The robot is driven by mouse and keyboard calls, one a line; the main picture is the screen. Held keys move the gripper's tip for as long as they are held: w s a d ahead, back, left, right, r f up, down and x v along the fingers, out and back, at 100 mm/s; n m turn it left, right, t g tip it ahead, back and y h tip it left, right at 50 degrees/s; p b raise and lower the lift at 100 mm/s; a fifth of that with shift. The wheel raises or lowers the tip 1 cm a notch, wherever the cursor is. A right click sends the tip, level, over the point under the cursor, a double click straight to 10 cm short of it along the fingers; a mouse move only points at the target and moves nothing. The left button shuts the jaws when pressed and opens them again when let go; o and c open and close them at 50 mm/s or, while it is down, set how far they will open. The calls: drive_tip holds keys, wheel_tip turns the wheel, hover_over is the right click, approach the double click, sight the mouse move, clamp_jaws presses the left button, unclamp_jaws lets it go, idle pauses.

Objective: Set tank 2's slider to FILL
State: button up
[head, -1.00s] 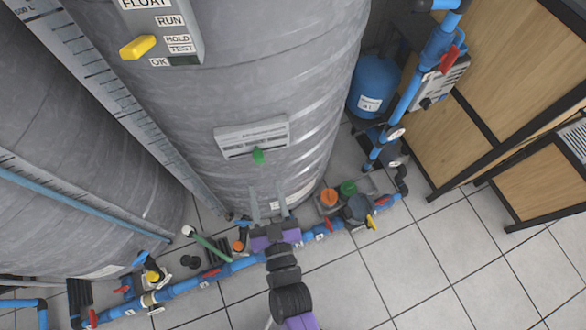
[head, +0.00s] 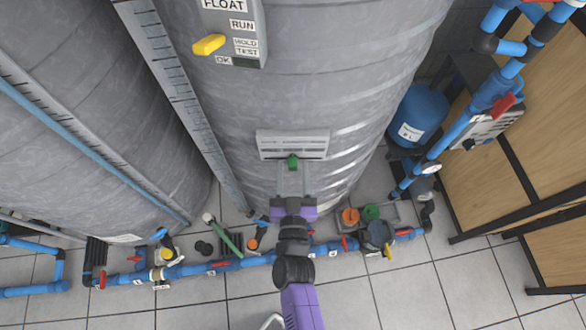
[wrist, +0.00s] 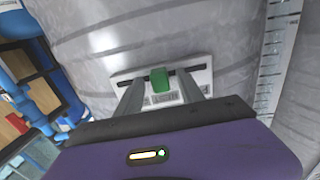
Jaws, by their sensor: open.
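A white slider panel (head: 262,142) is fixed low on the front of the large grey tank (head: 330,80). Its green slider knob (head: 293,162) sticks out at about the middle of the panel. The panel (wrist: 118,78) and knob (wrist: 160,80) also show in the wrist view. My gripper (head: 293,176) is open, its two fingers pointing at the panel. In the wrist view my gripper (wrist: 156,92) has the knob between its fingertips, one finger on each side, with no clear contact. The panel's lettering is too small to read.
A float switch box with a yellow lever (head: 208,44) is higher on the tank. Blue pipes (head: 225,265) with red valves run along the floor below. A blue vessel (head: 418,115) and wooden panels (head: 480,180) stand at right. Open tiled floor lies in front.

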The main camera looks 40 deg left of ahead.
drive_tip(key=shift+c, duration=0.3)
clamp_jaws()
idle(1.1)
